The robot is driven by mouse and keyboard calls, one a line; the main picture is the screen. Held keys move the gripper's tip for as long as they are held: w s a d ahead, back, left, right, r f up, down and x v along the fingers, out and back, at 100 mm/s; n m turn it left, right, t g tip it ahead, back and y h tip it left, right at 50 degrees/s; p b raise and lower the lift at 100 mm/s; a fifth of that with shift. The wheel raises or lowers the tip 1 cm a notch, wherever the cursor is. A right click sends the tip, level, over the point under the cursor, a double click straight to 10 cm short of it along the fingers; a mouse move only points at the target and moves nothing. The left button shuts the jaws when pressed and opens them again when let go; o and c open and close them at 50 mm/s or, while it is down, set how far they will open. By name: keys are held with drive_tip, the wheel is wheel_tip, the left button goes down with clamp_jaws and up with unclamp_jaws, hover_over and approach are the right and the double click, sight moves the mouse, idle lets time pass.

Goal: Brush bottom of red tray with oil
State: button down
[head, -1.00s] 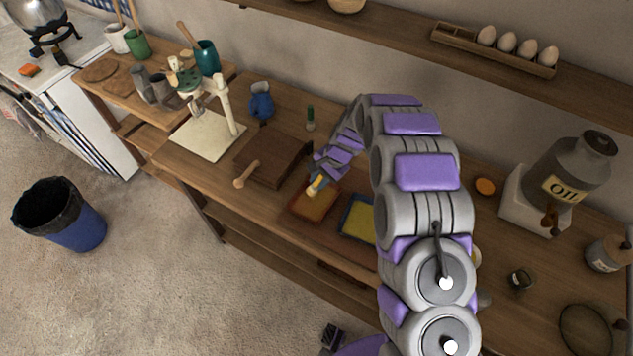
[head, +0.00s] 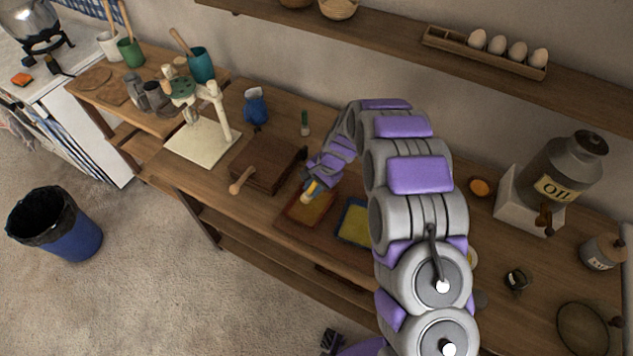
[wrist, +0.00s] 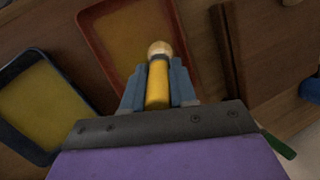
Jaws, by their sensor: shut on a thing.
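The red tray (head: 292,217) lies on the wooden table, with a yellowish-brown bottom. It also shows at the top of the wrist view (wrist: 91,47). My gripper (head: 312,186) is over the tray's upper part. It is shut on a brush with a yellow handle (wrist: 157,87) and a pale round tip (wrist: 160,48). In the wrist view the tip appears over the tray near its right side. I cannot tell whether it touches the bottom. The oil container (head: 563,170), a grey can labelled OIL, stands on a white block at the right.
A blue tray (head: 343,232) with a yellow bottom lies right of the red tray. A brown wooden board or box (head: 266,166) with a handle is to the left. A cream stand (head: 203,143) is farther left. A shelf with eggs (head: 497,57) runs along the wall.

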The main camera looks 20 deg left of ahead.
drive_tip(key=shift+s+a+b, duration=0.15)
drive_tip(key=shift+s+b, duration=0.05)
drive_tip(key=shift+s, duration=0.9)
drive_tip(key=shift+s+a+b, duration=0.1)
drive_tip(key=shift+s+b, duration=0.1)
drive_tip(key=shift+s, duration=0.85)
wheel_tip(320, 180, up, 6)
drive_tip(key=p, duration=0.2)
drive_tip(key=shift+p, duration=0.4)
wheel_tip(320, 180, up, 3)
drive_tip(key=shift+f+p, duration=0.1)
drive_tip(key=shift+p, duration=0.6)
drive_tip(key=shift+d, duration=0.1)
